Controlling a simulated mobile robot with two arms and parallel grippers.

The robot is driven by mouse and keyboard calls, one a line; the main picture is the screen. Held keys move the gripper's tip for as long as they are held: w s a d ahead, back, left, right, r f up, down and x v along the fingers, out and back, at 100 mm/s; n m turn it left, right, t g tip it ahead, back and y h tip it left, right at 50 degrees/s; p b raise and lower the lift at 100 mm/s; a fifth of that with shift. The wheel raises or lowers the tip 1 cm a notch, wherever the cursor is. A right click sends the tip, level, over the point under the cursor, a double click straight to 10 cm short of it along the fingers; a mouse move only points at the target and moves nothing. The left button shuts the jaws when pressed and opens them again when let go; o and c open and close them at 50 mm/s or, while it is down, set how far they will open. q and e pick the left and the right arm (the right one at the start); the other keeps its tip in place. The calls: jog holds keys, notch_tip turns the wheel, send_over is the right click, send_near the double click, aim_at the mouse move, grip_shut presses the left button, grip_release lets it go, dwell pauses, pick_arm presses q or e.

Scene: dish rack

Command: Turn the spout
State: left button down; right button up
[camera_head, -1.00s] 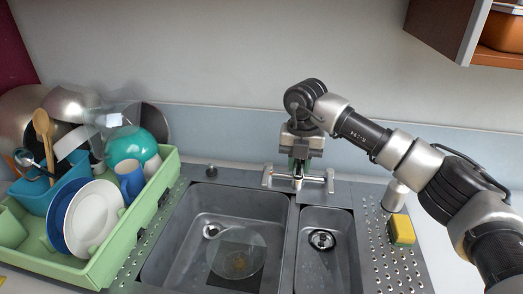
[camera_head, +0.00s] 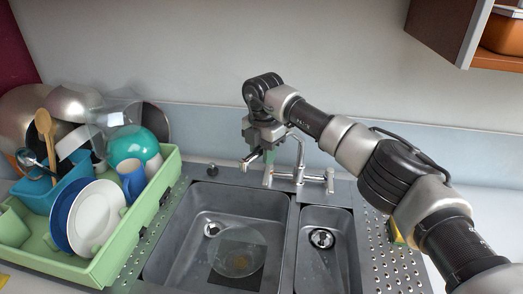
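The metal faucet (camera_head: 299,178) stands on the back ledge behind the divider of the double sink. Its thin curved spout (camera_head: 301,151) rises from the middle, with a handle on each side. My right gripper (camera_head: 257,161) points down just left of the spout, above the rear edge of the large basin. Its fingers look apart with nothing between them. Part of the spout's upper bend is hidden by my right wrist, and I cannot tell whether they touch. My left gripper is not in view.
A green dish rack (camera_head: 117,243) with plates, a blue mug and bowls stands at the left. A clear plate (camera_head: 238,253) lies in the large basin (camera_head: 183,240). The small basin (camera_head: 324,263) is at the right. A wooden cabinet (camera_head: 452,28) hangs at the upper right.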

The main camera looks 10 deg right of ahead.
jog(key=o, duration=0.4)
jog(key=shift+d, duration=0.15)
jog(key=shift+c, duration=0.2)
jog(key=shift+r, duration=0.1)
jog(key=shift+r+p, duration=0.6)
jog(key=shift+r, duration=0.3)
jog(key=shift+r+p, duration=1.85)
jog(key=shift+r, duration=1.15)
